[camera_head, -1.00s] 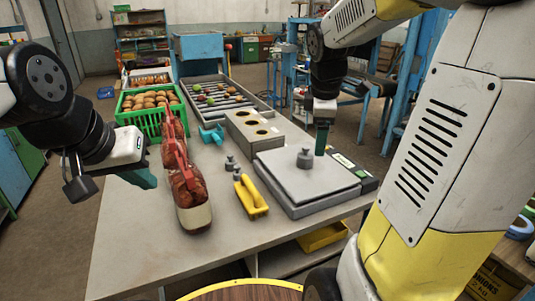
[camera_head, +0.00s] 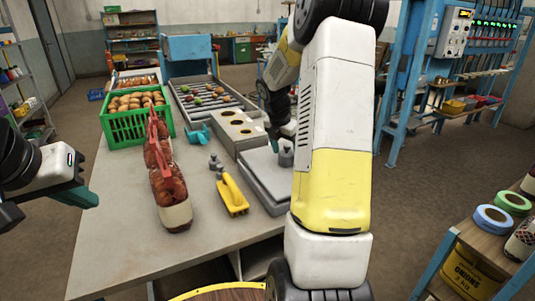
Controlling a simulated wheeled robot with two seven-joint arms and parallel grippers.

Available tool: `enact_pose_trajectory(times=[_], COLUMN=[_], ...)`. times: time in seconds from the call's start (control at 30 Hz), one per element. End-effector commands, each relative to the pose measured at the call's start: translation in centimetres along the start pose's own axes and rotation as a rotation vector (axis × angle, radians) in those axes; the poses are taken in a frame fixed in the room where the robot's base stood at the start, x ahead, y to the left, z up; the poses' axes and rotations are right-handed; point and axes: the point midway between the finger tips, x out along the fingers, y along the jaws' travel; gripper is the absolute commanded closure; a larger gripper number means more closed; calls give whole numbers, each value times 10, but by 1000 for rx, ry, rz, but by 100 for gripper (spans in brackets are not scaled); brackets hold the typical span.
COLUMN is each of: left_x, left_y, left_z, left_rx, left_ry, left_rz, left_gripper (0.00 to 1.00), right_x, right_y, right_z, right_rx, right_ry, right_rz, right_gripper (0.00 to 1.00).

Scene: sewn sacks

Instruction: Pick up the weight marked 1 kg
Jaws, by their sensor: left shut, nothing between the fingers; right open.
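A grey metal weight (camera_head: 286,157) stands upright on the flat scale plate (camera_head: 262,175). Smaller grey weights (camera_head: 214,161) stand on the table left of the scale, behind the yellow tool. I cannot read the marks on any weight. My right gripper (camera_head: 275,143) is open, its teal fingertip just left of and slightly above the weight on the scale; I cannot tell if they touch. My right arm hides the right part of the scale. My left gripper (camera_head: 82,196) is shut and empty, off the table's left side.
A grey block with holes (camera_head: 238,132) stands behind the scale. A green crate (camera_head: 125,126) of round produce is at the back left. A shelf with tape rolls (camera_head: 492,220) stands at right.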

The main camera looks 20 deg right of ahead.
Motion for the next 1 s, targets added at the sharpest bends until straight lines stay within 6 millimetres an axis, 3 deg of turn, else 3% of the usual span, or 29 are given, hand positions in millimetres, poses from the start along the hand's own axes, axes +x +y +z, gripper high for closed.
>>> enact_pose_trajectory(times=[0.1, 0.33, 0.73, 1.0], left_x=[0, 0, 0, 0], left_y=[0, 0, 0, 0], left_z=[0, 0, 0, 0], left_rx=[0, 0, 0, 0], left_ry=[0, 0, 0, 0], left_rz=[0, 0, 0, 0], left_gripper=[100, 100, 100, 100], right_x=[9, 10, 10, 9], right_y=[0, 0, 0, 1], right_z=[0, 0, 0, 1], right_rx=[0, 0, 0, 1], right_ry=[0, -1, 0, -3], right_rz=[0, 1, 1, 4], right_gripper=[23, 23, 100, 100])
